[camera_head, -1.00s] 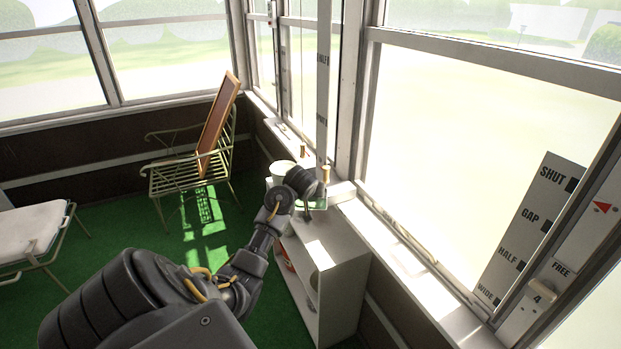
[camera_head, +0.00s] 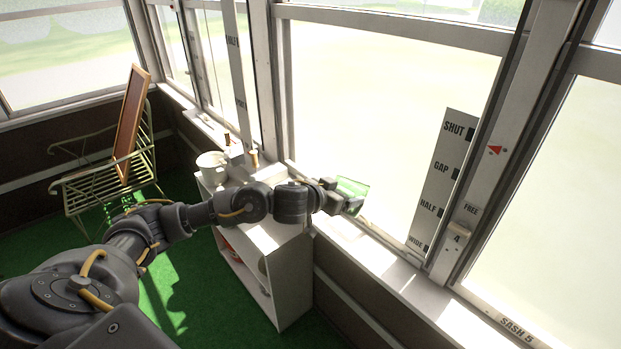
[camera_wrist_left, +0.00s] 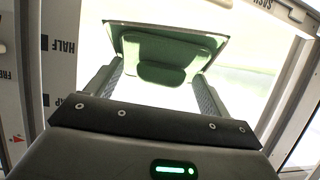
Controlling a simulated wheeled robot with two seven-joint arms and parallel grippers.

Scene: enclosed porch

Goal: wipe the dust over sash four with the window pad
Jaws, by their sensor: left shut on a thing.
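My left gripper (camera_head: 338,197) is shut on the green window pad (camera_head: 353,190) and holds it in front of the lower part of a large window pane (camera_head: 400,85). In the left wrist view the pad (camera_wrist_left: 165,50) sits between the two fingers of the gripper (camera_wrist_left: 157,85). I cannot tell whether the pad touches the glass. The pane, which I take for sash four, has a post marked 4 (camera_head: 457,238) on its right. The glare is strong and I cannot make out dust on it. My right gripper is not in view.
A scale strip (camera_head: 443,180) reading SHUT, GAP, HALF, WIDE stands at the pane's right edge. The sill (camera_head: 400,278) runs below. A white shelf unit (camera_head: 290,270) carries a white pot (camera_head: 212,165). A metal chair (camera_head: 100,185) holds a framed board (camera_head: 132,120).

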